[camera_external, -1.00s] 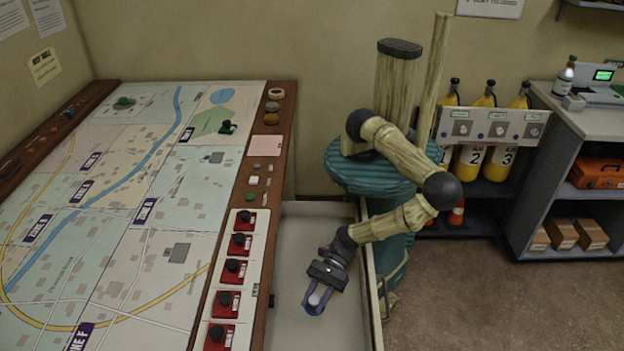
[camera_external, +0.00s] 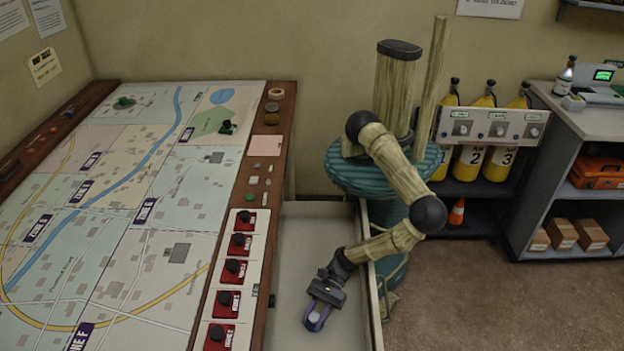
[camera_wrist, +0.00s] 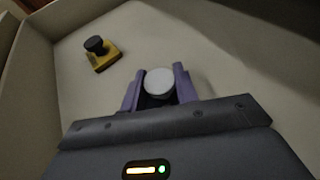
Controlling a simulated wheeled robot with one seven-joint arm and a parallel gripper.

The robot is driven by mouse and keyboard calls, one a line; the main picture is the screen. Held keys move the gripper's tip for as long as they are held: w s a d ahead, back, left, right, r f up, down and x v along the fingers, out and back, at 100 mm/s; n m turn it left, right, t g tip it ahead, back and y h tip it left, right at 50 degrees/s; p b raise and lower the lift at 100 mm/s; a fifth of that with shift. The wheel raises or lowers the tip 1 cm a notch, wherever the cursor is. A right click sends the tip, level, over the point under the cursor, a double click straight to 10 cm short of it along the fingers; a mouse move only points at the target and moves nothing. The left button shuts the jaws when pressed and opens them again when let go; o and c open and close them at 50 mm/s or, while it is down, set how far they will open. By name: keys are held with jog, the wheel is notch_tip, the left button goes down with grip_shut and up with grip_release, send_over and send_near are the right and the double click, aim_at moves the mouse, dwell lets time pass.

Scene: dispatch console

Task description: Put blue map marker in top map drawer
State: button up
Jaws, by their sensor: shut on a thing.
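My gripper (camera_external: 315,320) is low inside the open drawer (camera_external: 308,235) on the right side of the map table. Its purple fingers (camera_wrist: 160,88) are shut on a pale round-topped thing (camera_wrist: 158,81). I see only its light grey-white top; no clear blue shows on it, so I cannot confirm it is the blue map marker. Its lower part is hidden by the fingers. I cannot tell whether it touches the drawer floor (camera_wrist: 225,75). A small blue thing (camera_external: 68,113) lies on the table's left wooden ledge.
A yellow block with a black knob (camera_wrist: 101,55) stands in the drawer, left of my fingers in the wrist view. Drawer walls (camera_wrist: 30,85) rise at the left. Red blocks with black knobs (camera_external: 236,268) line the table's right edge. The drawer floor right of my fingers is clear.

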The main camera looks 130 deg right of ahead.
jog(key=shift+f, duration=0.2)
jog(key=o, duration=1)
jog(key=shift+c, duration=0.2)
jog(key=shift+r, duration=0.1)
jog(key=shift+r, duration=0.15)
jog(key=v, duration=0.4)
jog(key=shift+s, duration=0.2)
notch_tip(320, 180, up, 7)
jog(key=shift+s+d+p, duration=0.15)
jog(key=shift+s+p, duration=0.1)
jog(key=shift+p, duration=0.1)
jog(key=shift+r, duration=0.15)
